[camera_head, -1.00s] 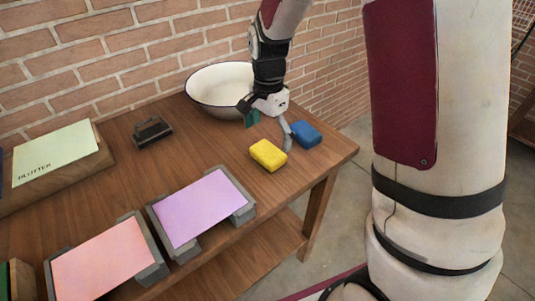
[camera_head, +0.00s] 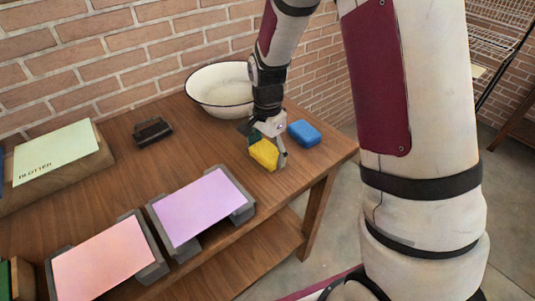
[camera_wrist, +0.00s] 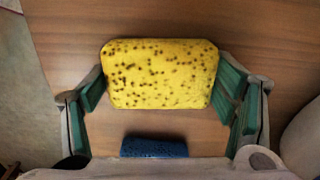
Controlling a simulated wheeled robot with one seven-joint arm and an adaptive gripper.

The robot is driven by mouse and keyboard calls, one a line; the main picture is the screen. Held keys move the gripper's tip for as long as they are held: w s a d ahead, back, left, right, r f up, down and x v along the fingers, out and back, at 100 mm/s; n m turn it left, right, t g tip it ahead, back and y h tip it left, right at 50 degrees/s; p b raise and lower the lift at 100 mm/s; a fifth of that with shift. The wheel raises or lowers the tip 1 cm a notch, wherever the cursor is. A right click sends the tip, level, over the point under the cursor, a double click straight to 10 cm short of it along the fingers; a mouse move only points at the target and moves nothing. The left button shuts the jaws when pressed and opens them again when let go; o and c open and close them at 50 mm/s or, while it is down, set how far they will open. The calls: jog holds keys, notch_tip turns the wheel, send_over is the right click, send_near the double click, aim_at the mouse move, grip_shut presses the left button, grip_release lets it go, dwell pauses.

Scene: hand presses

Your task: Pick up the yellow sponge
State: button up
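The yellow sponge (camera_head: 264,154) lies on the wooden table near its right end. In the wrist view the yellow sponge (camera_wrist: 160,74) shows dark pores and lies between the two green-padded fingers. My gripper (camera_head: 268,150) is down at the sponge, with one finger on each side.
A blue sponge (camera_head: 304,133) lies just right of my gripper; it also shows in the wrist view (camera_wrist: 154,147). A white bowl (camera_head: 222,88) stands behind. A dark block (camera_head: 152,131), a purple panel (camera_head: 197,206), a pink panel (camera_head: 103,262) and a blotter (camera_head: 55,152) are to the left.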

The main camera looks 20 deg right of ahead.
aim_at(268, 151)
jog(key=shift+r, duration=0.1)
dwell(0.3)
jog(key=shift+r, duration=0.7)
jog(key=shift+s+r, duration=0.2)
jog(key=shift+r, duration=0.85)
jog(key=s+d+r, duration=0.1)
jog(key=s+d, duration=0.1)
jog(key=s, duration=1.3)
jog(key=shift+s+d+r, duration=0.15)
jog(key=shift+s+d, duration=0.05)
jog(key=shift+d, duration=0.2)
jog(key=shift+o, duration=1.2)
jog(key=c, duration=0.4)
jog(key=shift+c, duration=0.2)
